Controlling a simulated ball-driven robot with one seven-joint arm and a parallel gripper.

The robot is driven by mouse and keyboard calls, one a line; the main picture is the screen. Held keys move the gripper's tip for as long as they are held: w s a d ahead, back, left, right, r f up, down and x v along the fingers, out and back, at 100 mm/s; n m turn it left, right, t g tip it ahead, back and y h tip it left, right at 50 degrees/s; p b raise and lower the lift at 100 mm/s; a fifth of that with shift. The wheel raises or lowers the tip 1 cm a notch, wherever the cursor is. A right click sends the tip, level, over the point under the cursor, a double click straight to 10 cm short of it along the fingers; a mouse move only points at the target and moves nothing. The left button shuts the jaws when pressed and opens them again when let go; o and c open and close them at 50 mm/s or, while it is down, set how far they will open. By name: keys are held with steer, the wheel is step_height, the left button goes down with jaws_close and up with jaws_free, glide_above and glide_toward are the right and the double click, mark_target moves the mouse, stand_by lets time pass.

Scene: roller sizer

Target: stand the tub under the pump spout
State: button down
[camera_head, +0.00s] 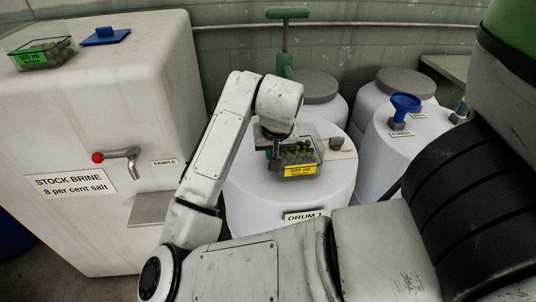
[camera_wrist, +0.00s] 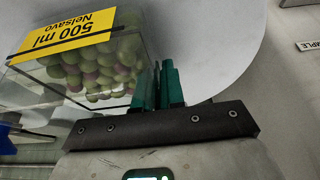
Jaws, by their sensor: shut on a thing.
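The clear tub (camera_head: 301,157) holds green and dark olives and has a yellow 500 ml label; it also shows in the wrist view (camera_wrist: 90,60). My gripper (camera_head: 272,146) is shut on the tub's left wall in the head view. In the wrist view its teal fingers (camera_wrist: 160,86) are close together at the tub's edge. The tub is over the top of Drum 1 (camera_head: 250,195); I cannot tell if it touches it. The green pump (camera_head: 286,45) with a T handle rises behind the tub. Its spout is hidden or unclear, partly behind my arm.
A white stock brine tank (camera_head: 110,90) with a red-knobbed tap (camera_head: 120,157) stands left. On it are a green-labelled tub (camera_head: 42,53) and a blue lid (camera_head: 105,37). More drums stand behind.

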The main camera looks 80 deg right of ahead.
steer(key=shift+s+f, duration=0.1)
steer(key=shift+f, duration=0.2)
steer(key=c, duration=1.2)
jaws_free()
steer(key=shift+c, duration=0.2)
steer(key=p+v, duration=0.2)
steer(key=v, duration=1)
steer(key=shift+r, duration=0.1)
